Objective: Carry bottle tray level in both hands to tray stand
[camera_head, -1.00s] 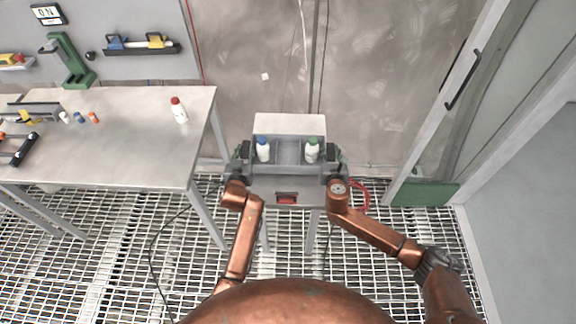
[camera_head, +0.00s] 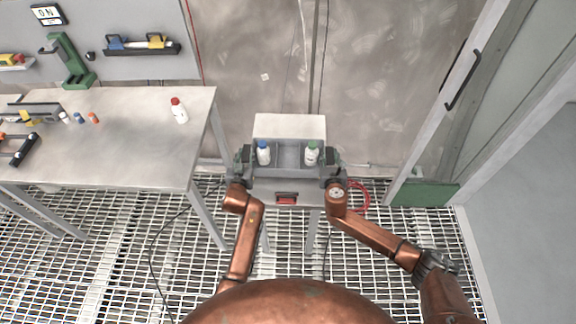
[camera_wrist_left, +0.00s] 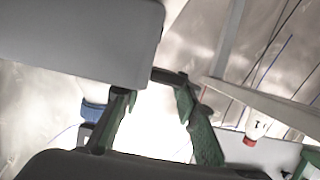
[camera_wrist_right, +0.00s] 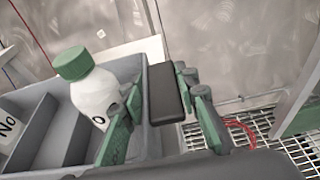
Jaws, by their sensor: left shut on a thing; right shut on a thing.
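The grey bottle tray (camera_head: 289,156) is between my two grippers in the head view and looks about level. A blue-capped white bottle (camera_head: 263,153) stands upright in its left compartment and a green-capped one (camera_head: 312,153) in its right. The middle compartment looks empty. My left gripper (camera_head: 241,168) is shut at the tray's left end. My right gripper (camera_head: 335,170) is shut on the dark right handle (camera_wrist_right: 164,95). The tray stand's pale top (camera_head: 290,124) shows behind the tray. The tray hides its nearer part, so I cannot tell whether they touch.
A metal workbench (camera_head: 140,150) on the left holds a red-capped bottle (camera_head: 179,110), small caps and tools. A tool board (camera_head: 130,50) hangs above it. A door with a dark handle (camera_head: 462,80) is at the right. Cables lie on the grated floor (camera_head: 130,265).

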